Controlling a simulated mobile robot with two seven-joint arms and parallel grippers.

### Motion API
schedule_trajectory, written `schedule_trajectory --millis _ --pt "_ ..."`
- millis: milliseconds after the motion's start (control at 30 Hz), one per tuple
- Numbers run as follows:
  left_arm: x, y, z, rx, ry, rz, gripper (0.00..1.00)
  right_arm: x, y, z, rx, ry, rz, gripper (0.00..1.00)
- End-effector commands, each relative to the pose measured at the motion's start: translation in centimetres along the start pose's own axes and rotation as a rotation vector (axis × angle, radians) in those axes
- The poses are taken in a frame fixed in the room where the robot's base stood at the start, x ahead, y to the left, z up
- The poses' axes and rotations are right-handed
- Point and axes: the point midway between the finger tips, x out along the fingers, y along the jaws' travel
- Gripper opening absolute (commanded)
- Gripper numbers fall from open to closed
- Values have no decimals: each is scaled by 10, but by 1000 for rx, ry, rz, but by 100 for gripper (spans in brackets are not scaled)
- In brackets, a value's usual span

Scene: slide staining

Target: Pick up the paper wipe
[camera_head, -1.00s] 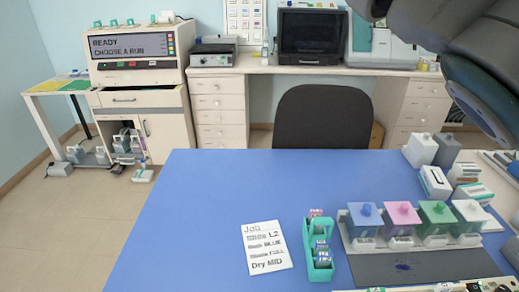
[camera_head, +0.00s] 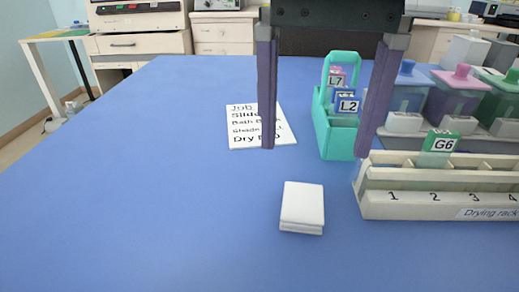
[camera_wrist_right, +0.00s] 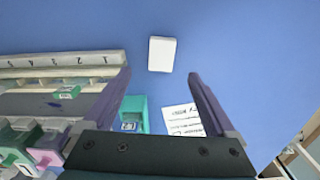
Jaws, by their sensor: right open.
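The paper wipe (camera_head: 302,206) is a small white folded stack lying flat on the blue table in front of the job card. It also shows in the right wrist view (camera_wrist_right: 162,54), beyond the fingertips and roughly between their lines. My right gripper (camera_head: 316,152) is open and empty, its two purple fingers pointing down above the table. In the head view the fingertips appear above and behind the wipe, apart from it. The right wrist view shows the same spread fingers (camera_wrist_right: 160,72). My left gripper is in neither current view.
A teal slide carrier (camera_head: 338,140) with slides L7 and L2 stands behind the wipe. The drying rack (camera_head: 430,205) holding slide G6 lies to the right. The job card (camera_head: 284,134) lies behind. Staining jars (camera_head: 455,95) stand at back right. The table's left side is clear.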

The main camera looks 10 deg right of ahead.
Motion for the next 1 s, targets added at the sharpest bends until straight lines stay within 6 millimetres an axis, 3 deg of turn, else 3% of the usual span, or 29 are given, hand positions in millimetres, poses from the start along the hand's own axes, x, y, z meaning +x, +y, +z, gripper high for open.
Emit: schedule_trajectory --millis 600,867,1000 --pt "-3 3 -2 -10 2 10 50 79 -3 2 0 -6 -4 91" --pt "-3 3 -1 -9 1 9 50 81 -3 1 -1 -4 -5 91" --pt "-3 2 -1 -6 1 6 50 81 -3 1 -1 -4 -5 76"
